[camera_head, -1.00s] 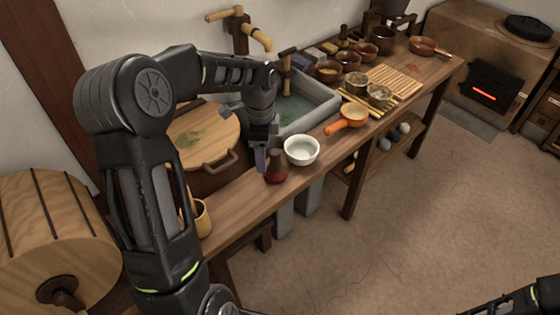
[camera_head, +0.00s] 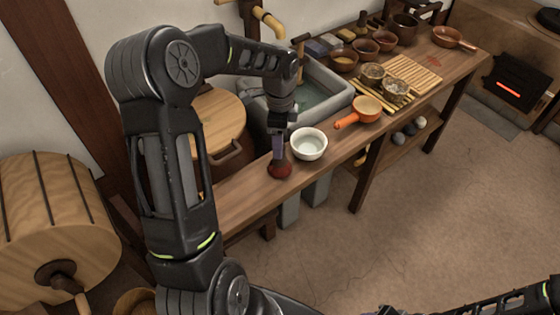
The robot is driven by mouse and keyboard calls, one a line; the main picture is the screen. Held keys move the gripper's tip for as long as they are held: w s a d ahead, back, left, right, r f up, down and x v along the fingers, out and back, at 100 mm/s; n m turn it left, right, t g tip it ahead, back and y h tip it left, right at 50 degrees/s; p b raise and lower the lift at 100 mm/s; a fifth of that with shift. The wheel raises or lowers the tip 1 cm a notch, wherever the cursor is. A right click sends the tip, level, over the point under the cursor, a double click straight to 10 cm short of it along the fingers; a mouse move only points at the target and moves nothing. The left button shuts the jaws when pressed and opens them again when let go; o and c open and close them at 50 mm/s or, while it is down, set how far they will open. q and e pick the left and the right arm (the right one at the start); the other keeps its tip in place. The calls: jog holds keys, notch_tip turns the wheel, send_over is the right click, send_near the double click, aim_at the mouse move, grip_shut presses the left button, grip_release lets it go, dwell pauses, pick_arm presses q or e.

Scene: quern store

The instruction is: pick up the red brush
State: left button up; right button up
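The red brush (camera_head: 280,170) stands on the wooden counter near its front edge, left of the white bowl (camera_head: 309,144). Its dark red lower part shows; its upper part is hidden behind my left gripper. My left gripper (camera_head: 278,148) points down over the brush, its fingers overlapping the brush's top in the picture. I cannot tell whether the fingers are closed on it. My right arm comes in at the lower right corner; its gripper (camera_head: 388,311) is barely in view at the bottom edge.
A stone sink (camera_head: 338,96) and a round wooden lid (camera_head: 217,125) lie behind the gripper. An orange-handled pan (camera_head: 366,110) is right of the bowl, with a slatted mat (camera_head: 415,74) and several small bowls beyond. The floor in front is clear.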

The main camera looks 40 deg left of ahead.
pick_arm(q)
jog(key=shift+f, duration=0.2)
jog(key=shift+d+f+p, duration=0.1)
jog(key=shift+f+p, duration=0.55)
jog(key=shift+f, duration=1.95)
jog(key=shift+c, duration=0.2)
grip_shut()
